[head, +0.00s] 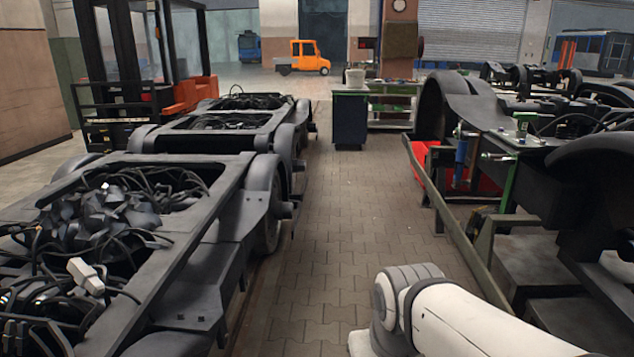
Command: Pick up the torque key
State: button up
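I cannot make out a torque key for certain. Small metallic and green parts (524,126) sit on top of the right bogie (575,165), too small to identify. A blue cylinder-like part (461,150) stands at that bogie's near left side. My white arm shows at the bottom right, over the paved floor. My gripper is not in view, so whether it holds anything is hidden.
A paved aisle (345,215) runs clear between the left bogies (225,215) and the right bogie. A long rail (455,225) edges the right side. A dark cabinet (350,118) with a bucket (355,78) stands ahead. A forklift (125,110) is at the left, an orange truck (304,58) far back.

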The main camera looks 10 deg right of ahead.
aim_at(522, 133)
jog(key=z, duration=0.75)
jog(key=i, duration=1.2)
jog(key=z, duration=0.55)
jog(key=k, duration=0.85)
jog(key=z, duration=0.2)
jog(key=i, duration=0.9)
jog(key=u, duration=0.1)
